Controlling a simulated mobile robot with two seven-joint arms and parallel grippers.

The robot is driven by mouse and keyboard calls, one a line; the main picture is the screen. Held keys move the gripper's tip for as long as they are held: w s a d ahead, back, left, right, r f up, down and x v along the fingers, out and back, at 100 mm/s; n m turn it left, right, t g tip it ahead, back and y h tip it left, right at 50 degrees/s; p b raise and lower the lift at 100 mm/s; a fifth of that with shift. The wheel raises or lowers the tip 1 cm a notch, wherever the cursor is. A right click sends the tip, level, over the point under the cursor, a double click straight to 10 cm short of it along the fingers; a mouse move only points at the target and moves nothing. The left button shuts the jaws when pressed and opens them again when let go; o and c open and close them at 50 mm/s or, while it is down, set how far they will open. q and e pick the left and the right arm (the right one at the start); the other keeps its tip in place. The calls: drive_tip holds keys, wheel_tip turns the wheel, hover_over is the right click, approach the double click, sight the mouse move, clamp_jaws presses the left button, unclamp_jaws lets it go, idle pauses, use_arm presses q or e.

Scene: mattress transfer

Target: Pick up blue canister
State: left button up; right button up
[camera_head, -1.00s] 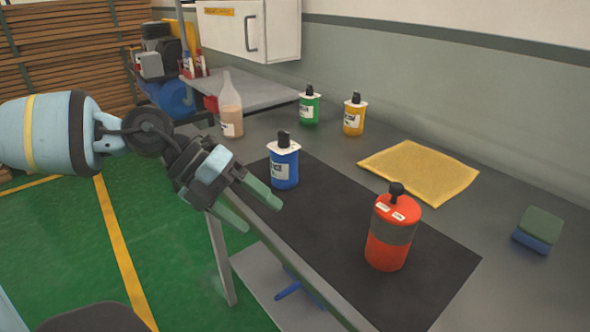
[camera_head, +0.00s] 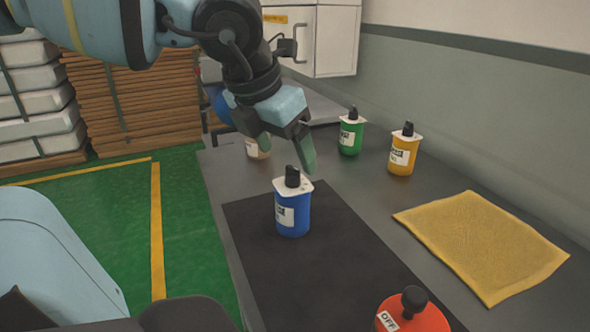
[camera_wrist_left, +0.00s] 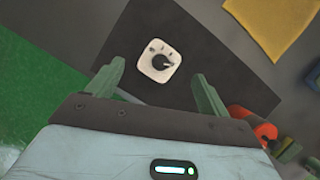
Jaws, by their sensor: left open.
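The blue canister (camera_head: 293,208) stands upright on the black mat (camera_head: 340,255), with a white top and a black cap. In the left wrist view its white top and dark cap (camera_wrist_left: 159,61) show from above, ahead of and between the two green fingers. My left gripper (camera_head: 284,155) is open and empty, above and just behind the canister in the head view. In the left wrist view the fingers (camera_wrist_left: 157,85) are spread apart and not visibly touching it. My right gripper is not in view.
A green bottle (camera_head: 351,136), a yellow bottle (camera_head: 403,152) and a yellow cloth (camera_head: 482,245) are on the bench to the right. A pale bottle (camera_head: 257,148) is partly hidden behind my left gripper.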

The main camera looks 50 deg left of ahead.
sight(293, 167)
use_arm(q)
drive_tip(key=shift+x, duration=0.9)
drive_tip(key=shift+w+f, duration=0.15)
drive_tip(key=shift+f, duration=0.05)
drive_tip(key=x, duration=0.4)
drive_tip(key=shift+f, duration=0.35)
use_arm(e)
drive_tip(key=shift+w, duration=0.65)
use_arm(q)
drive_tip(key=shift+c, duration=0.4)
drive_tip(key=c, duration=0.7)
drive_tip(key=shift+r, duration=0.1)
drive_tip(key=c, duration=0.8)
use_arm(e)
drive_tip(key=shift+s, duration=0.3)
use_arm(q)
drive_tip(key=shift+w, duration=0.1)
drive_tip(key=shift+c, duration=0.2)
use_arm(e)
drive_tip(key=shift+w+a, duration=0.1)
